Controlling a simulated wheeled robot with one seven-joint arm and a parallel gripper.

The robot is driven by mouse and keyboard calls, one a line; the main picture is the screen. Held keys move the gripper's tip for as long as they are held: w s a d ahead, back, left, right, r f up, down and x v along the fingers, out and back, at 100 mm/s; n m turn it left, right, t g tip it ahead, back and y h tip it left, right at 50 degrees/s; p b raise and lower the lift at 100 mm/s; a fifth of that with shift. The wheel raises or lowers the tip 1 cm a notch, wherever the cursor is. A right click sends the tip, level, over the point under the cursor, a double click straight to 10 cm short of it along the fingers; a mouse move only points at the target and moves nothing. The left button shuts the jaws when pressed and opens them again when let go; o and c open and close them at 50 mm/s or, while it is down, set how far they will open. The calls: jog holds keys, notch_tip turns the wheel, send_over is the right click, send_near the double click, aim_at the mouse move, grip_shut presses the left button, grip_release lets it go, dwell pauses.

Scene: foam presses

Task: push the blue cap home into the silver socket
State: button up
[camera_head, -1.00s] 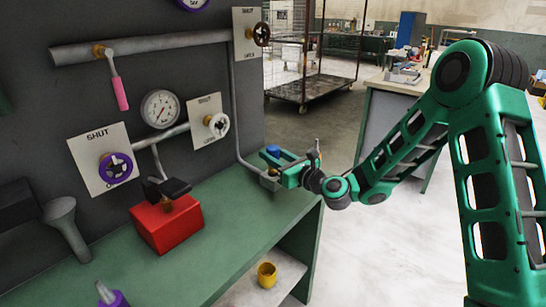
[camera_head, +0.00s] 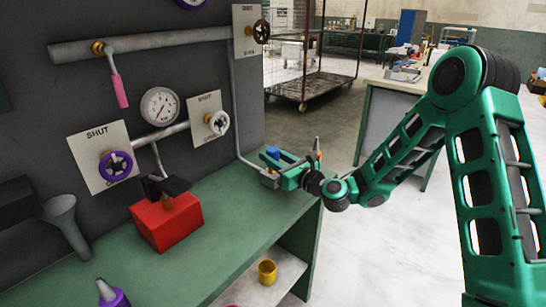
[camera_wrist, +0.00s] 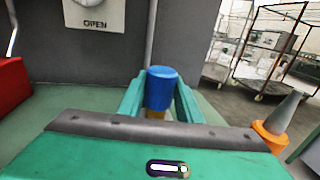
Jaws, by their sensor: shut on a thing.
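The blue cap (camera_head: 272,153) is between the fingers of my gripper (camera_head: 273,160), over the far right end of the green bench. In the wrist view the blue cap (camera_wrist: 160,88) stands upright between the two green fingers (camera_wrist: 158,98), with a yellowish part below it. My gripper is shut on the cap. A small grey metal piece (camera_head: 268,181) shows just below the fingers at the bench end; I cannot tell whether it is the silver socket. The cap's lower end and any contact with the socket are hidden.
A red box (camera_head: 166,222) with a black-handled fitting stands on the bench (camera_head: 225,220). A wall of pipes and valves runs behind. An orange-based grey cone (camera_wrist: 276,125) is close to the right of my gripper. A yellow cup (camera_head: 267,272) sits on the lower shelf.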

jog(key=shift+f, duration=1.25)
jog(key=o, duration=1.3)
jog(key=shift+d, duration=0.15)
jog(key=v, duration=1)
jog(key=shift+s+d, duration=0.15)
jog(key=shift+d, duration=0.05)
